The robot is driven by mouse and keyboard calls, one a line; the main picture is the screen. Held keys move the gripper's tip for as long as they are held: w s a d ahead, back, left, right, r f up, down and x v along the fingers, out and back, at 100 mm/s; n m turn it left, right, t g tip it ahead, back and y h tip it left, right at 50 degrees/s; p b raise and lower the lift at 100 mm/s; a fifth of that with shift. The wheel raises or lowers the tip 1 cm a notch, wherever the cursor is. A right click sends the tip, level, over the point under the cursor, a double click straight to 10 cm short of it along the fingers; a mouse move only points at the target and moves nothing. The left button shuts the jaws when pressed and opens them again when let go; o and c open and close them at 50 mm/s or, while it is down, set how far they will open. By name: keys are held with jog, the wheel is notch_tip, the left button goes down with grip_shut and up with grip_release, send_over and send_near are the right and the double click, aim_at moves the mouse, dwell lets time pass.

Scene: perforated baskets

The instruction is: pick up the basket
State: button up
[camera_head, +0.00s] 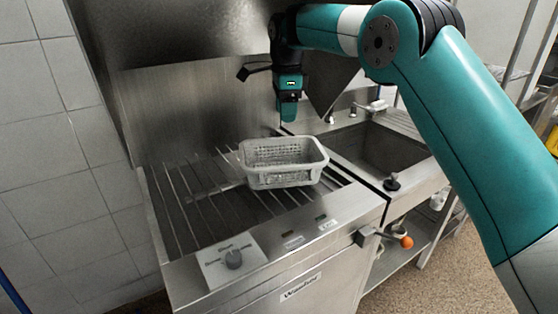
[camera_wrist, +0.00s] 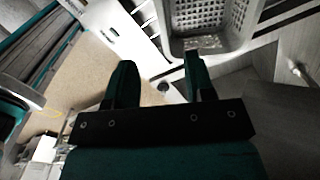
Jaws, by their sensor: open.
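A grey perforated basket (camera_head: 284,178) sits upright on the metal grill bars, at the right part of the grill. In the wrist view the basket (camera_wrist: 228,42) shows at the top, right of centre, cut off by the frame edge. My gripper (camera_head: 288,119) is above and behind the basket, apart from it. In the wrist view my gripper (camera_wrist: 157,70) is open, with its two dark teal fingers spread and nothing between them. One fingertip overlaps the basket's edge in that picture; I cannot tell the distance.
A sink (camera_head: 375,148) with a faucet (camera_head: 376,106) adjoins on the right. A steel back wall stands behind. The grill bars (camera_head: 195,205) left of the basket are clear.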

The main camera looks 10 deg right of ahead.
send_near(287, 166)
notch_tip(287, 166, down, 5)
jog(key=shift+w+a+f, duration=0.1)
jog(key=shift+f+p, duration=0.6)
jog(key=shift+f, duration=2.1)
grip_shut()
